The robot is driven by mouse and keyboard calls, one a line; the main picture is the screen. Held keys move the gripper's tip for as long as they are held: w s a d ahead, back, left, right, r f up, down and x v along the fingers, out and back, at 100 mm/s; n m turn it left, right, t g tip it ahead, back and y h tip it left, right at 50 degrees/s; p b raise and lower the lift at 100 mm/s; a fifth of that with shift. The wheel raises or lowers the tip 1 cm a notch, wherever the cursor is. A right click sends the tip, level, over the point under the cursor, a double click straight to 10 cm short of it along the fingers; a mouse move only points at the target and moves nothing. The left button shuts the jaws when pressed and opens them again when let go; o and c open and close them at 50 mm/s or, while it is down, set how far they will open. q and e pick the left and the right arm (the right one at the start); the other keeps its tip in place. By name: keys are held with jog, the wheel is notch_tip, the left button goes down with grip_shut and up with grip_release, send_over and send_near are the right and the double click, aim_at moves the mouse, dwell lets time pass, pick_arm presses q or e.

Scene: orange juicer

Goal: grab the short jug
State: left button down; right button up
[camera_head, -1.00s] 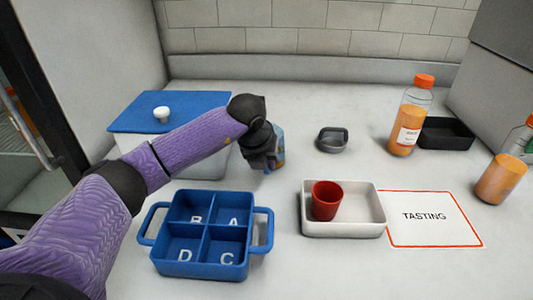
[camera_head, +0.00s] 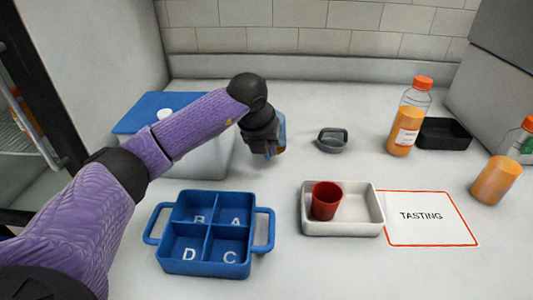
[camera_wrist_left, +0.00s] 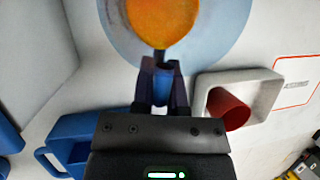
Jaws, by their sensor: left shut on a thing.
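My left gripper (camera_head: 272,156) is shut on the short jug. In the left wrist view the jug (camera_wrist_left: 218,40) is a pale blue round shape with orange contents, in front of the fingers (camera_wrist_left: 163,72). The fingers meet at its near side, where a narrow blue part, seemingly the handle, sits between them. I cannot tell for certain whether the jug is clear of the counter.
A blue four-compartment tray (camera_head: 207,229) stands in front. A white tray (camera_head: 362,210) holds a red cup (camera_head: 326,200), beside the TASTING card (camera_head: 428,217). A grey handled piece (camera_head: 332,141), juice bottles (camera_head: 407,120) and a black tray (camera_head: 445,133) stand right. A blue-lidded box (camera_head: 215,160) is behind my arm.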

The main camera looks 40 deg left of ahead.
pick_arm(q)
notch_tip(320, 180, up, 5)
jog(key=shift+r+p, duration=0.2)
jog(key=shift+p, duration=0.7)
jog(key=shift+r, duration=0.15)
pick_arm(e)
jog(key=shift+w+d+r, duration=0.1)
jog(key=shift+d+r, duration=0.1)
jog(key=shift+r, duration=0.35)
jog(key=shift+d+r, duration=0.15)
jog(key=shift+r, duration=0.4)
jog(key=shift+a, duration=0.2)
jog(key=shift+w+a, duration=0.15)
jog(key=shift+a, duration=0.1)
jog(key=shift+w+d, duration=0.1)
jog(key=shift+w, duration=0.15)
jog(key=shift+d, duration=0.35)
jog(key=shift+s, duration=0.45)
